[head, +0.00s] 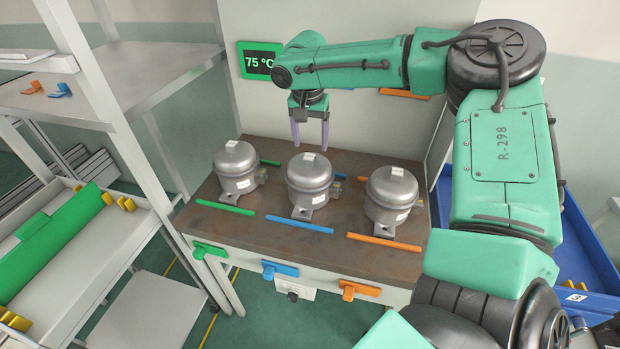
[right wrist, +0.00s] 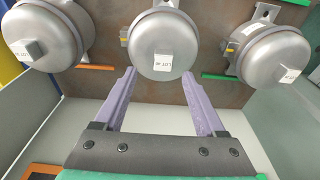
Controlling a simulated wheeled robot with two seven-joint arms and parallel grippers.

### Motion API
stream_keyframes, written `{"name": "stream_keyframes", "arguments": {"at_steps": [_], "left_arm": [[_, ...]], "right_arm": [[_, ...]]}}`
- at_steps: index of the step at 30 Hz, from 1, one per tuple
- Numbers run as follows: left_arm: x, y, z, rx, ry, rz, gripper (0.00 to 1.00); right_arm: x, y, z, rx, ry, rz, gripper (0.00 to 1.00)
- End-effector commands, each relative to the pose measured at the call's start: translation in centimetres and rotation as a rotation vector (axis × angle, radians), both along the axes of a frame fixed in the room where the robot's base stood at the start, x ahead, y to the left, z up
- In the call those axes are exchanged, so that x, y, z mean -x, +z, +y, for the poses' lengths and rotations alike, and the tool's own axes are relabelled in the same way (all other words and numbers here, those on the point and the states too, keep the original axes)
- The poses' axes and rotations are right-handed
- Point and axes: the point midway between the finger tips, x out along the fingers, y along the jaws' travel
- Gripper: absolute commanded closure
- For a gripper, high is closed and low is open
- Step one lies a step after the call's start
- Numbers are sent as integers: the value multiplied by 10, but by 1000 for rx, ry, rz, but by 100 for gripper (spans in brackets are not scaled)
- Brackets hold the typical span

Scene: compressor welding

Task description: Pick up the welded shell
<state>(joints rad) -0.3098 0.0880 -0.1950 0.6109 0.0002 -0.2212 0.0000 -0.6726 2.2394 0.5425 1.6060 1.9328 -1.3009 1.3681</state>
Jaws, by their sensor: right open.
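Three grey metal shells stand upright in a row on a brown table (head: 330,238): a left one (head: 236,168), a middle one (head: 308,181) and a right one (head: 391,196). Each has a white label on top. My right gripper (head: 310,140) is open and empty, above and just behind the middle shell. In the right wrist view, its purple fingers (right wrist: 162,95) point toward the middle shell (right wrist: 163,50) but stand apart from it. I cannot tell which shell is welded. My left gripper is out of view.
Green (head: 225,208), blue (head: 299,223) and orange (head: 383,242) strips lie before the shells. A green display (head: 260,61) on the wall behind reads 75 °C. A metal shelf (head: 120,75) stands at left and a blue bin (head: 580,235) at right.

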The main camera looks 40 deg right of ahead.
Motion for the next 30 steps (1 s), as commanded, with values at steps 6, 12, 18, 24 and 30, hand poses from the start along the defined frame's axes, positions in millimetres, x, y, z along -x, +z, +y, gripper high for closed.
{"name": "stream_keyframes", "arguments": {"at_steps": [6,12,18,24,30], "left_arm": [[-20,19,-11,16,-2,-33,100],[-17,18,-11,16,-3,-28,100],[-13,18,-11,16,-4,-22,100],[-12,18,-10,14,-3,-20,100],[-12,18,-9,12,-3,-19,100]], "right_arm": [[-6,-37,-2,0,1,5,28],[-8,-46,-3,0,2,0,28],[-8,-46,-3,0,2,0,81],[-8,-45,-3,0,2,0,100],[-8,-45,-3,0,2,0,100]]}}
